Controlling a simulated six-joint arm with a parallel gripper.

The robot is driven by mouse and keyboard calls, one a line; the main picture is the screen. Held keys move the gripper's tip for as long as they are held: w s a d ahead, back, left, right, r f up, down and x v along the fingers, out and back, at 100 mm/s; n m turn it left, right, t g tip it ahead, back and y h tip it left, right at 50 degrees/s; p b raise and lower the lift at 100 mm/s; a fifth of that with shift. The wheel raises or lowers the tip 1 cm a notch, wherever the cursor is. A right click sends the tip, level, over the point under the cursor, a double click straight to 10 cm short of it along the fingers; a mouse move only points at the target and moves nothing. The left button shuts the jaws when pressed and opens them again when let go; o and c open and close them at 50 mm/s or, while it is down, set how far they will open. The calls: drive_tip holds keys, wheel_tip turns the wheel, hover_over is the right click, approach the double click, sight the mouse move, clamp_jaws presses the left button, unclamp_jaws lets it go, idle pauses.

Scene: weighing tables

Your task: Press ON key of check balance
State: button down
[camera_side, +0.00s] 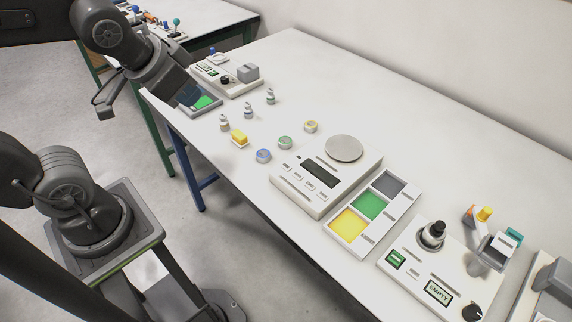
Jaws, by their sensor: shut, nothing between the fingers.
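A white balance (296,193) with a round grey pan (344,149) and a dark display (319,173) stands in the middle of the long table. It looks like the check balance. A row of small keys (299,175) runs along its front; their labels are too small to read, so I cannot tell which is ON. My gripper (186,96) is at the upper left, well apart from this balance, above or in front of a small tray with a green field (205,102). It is shut and empty. Its fingertips are dark and hard to make out.
A tray with grey, green and yellow fields (334,236) lies right of the balance. Beyond it stands a device marked EMPTY (411,284). Another device (212,83) is at the far left.

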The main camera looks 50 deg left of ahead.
drive_tip(key=w+a+f+m+t+y, duration=0.1)
drive_tip(key=w+a+f+m+t, duration=0.15)
drive_tip(key=w, duration=0.55)
drive_tip(key=m+h, duration=0.6)
drive_tip(key=m, duration=0.5)
hover_over(286, 167)
wheel_tip(286, 167, down, 12)
drive_tip(key=shift+r+g, duration=0.2)
drive_tip(key=shift+g, duration=0.05)
drive_tip(key=shift+s, duration=0.1)
drive_tip(key=shift+f, duration=4.4)
drive_tip(key=shift+f, duration=0.1)
drive_tip(key=shift+f, duration=0.3)
